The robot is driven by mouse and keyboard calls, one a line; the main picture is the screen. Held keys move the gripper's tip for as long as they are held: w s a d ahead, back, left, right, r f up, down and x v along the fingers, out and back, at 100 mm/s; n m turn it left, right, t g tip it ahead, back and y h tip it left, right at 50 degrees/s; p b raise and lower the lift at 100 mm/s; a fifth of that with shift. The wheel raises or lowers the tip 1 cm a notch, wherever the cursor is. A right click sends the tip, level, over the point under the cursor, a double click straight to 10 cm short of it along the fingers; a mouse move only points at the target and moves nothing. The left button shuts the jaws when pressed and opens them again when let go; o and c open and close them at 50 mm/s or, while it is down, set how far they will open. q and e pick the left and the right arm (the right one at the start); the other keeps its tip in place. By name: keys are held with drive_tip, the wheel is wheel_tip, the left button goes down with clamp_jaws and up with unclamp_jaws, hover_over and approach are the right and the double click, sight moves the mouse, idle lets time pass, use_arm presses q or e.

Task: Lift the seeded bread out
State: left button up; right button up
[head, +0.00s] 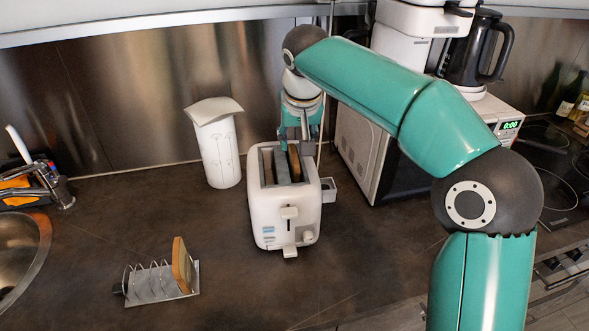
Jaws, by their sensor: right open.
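The white toaster (270,213) stands upright in the middle of the counter, its lever side facing me. I cannot tell from this view which is seeded. My right gripper (300,142) points down from above and is open at the top of the right slot, with its fingers close to that slice. The fingertips are small and partly merge with the slot. My left gripper is not in view.
A wire toast rack (152,283) with one bread slice (183,266) stands front left. A microwave (361,150) is close on the right. The sink (20,245) is far left. The counter between rack and toaster is clear.

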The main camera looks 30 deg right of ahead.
sight(294, 152)
drive_tip(key=x, duration=0.4)
drive_tip(key=shift+w+f, duration=0.15)
drive_tip(key=shift+f, duration=0.1)
drive_tip(key=shift+a, duration=0.1)
clamp_jaws()
